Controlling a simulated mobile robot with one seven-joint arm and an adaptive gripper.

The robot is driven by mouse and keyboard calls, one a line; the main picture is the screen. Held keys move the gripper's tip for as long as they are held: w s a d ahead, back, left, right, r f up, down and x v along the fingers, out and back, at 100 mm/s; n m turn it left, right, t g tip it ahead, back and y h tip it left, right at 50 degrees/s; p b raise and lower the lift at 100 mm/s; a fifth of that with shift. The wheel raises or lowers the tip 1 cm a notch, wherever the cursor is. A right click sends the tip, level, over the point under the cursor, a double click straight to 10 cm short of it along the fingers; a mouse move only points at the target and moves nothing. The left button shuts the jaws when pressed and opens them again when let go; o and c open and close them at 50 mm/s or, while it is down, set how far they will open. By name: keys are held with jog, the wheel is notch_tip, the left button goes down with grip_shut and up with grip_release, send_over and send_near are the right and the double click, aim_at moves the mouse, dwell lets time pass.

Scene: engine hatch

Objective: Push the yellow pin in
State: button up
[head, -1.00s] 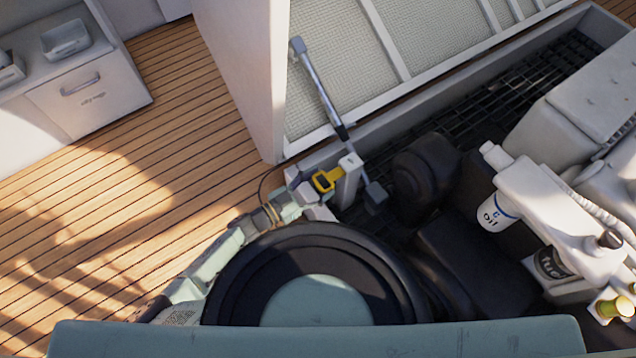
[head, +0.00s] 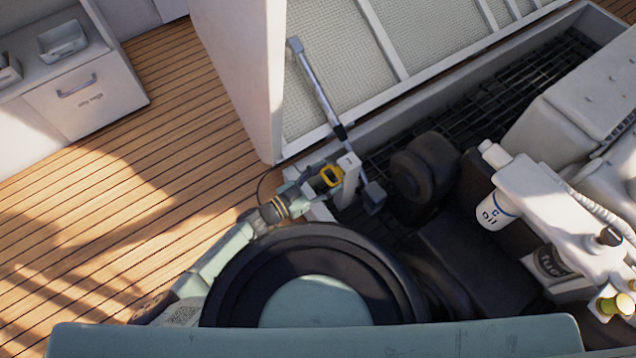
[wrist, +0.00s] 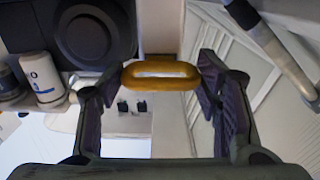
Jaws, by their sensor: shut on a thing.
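The yellow pin (head: 332,175) has a loop-shaped handle and sits against the white upright post (head: 349,182) at the near edge of the hatch opening. In the wrist view its handle (wrist: 160,85) lies crosswise between the two dark fingers. My gripper (wrist: 160,73) is shut on the handle, one finger at each end. In the head view my gripper (head: 318,184) reaches the pin from the left. The pin's shaft is hidden, so its depth in the post cannot be told.
A grey strut (head: 318,90) rises beside the post to the raised hatch. Dark round machinery (head: 425,172) and a white oil bottle (head: 494,209) lie to the right. Open wooden deck (head: 130,190) is at left.

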jog(key=shift+w+d+t, duration=0.3)
jog(key=shift+w+d, duration=0.1)
jog(key=shift+w, duration=0.3)
jog(key=o, duration=1.3)
jog(key=shift+c, duration=0.2)
jog(key=shift+o, duration=0.7)
jog(key=shift+d, duration=0.15)
jog(key=shift+s, duration=0.1)
jog(key=v, duration=1.2)
jog(key=shift+r, duration=0.2)
